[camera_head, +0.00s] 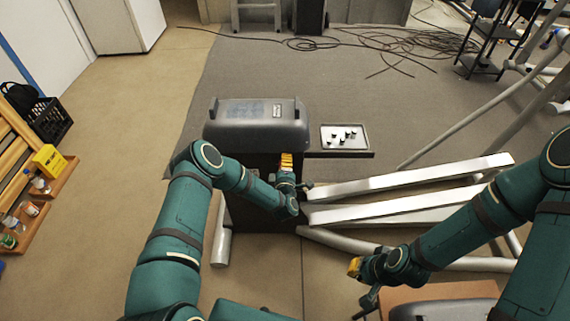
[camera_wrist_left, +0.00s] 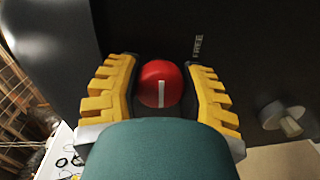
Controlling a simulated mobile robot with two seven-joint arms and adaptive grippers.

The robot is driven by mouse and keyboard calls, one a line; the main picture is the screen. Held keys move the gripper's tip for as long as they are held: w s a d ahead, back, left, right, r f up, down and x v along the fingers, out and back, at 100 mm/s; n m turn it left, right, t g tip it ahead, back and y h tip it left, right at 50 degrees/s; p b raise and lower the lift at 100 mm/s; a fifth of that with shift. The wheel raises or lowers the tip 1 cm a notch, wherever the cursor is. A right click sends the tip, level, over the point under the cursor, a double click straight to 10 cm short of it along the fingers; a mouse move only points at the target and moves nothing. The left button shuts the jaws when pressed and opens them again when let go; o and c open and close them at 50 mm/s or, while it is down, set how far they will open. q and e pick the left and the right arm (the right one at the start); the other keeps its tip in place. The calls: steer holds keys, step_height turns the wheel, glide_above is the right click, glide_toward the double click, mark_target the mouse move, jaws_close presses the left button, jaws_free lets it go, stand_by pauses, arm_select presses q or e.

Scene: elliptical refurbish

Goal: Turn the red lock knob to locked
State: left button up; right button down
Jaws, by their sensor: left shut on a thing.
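The red lock knob (camera_wrist_left: 161,84) sits on a dark panel in the left wrist view, with a white line on its face running roughly up and down in the picture. The word FREE (camera_wrist_left: 197,45) is printed on the panel above and to the right of it. My left gripper (camera_wrist_left: 163,88) has its yellow-padded fingers on both sides of the knob and is shut on it. In the head view my left gripper (camera_head: 286,163) is at the front of the dark machine (camera_head: 258,126), and the knob is hidden there. My right gripper (camera_head: 356,280) is off to the lower right, away from the machine.
White beams (camera_head: 410,180) extend from the machine to the right. A tray (camera_head: 344,137) with small dark pieces sits on a side shelf. A wooden rack (camera_head: 50,190) with bottles and a yellow box (camera_head: 49,160) stands at left. A pale round part (camera_wrist_left: 284,117) protrudes right of the knob.

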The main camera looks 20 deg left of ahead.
arm_select(q)
steer(key=shift+d, duration=0.1)
stand_by(0.3)
steer(key=o, duration=1.2)
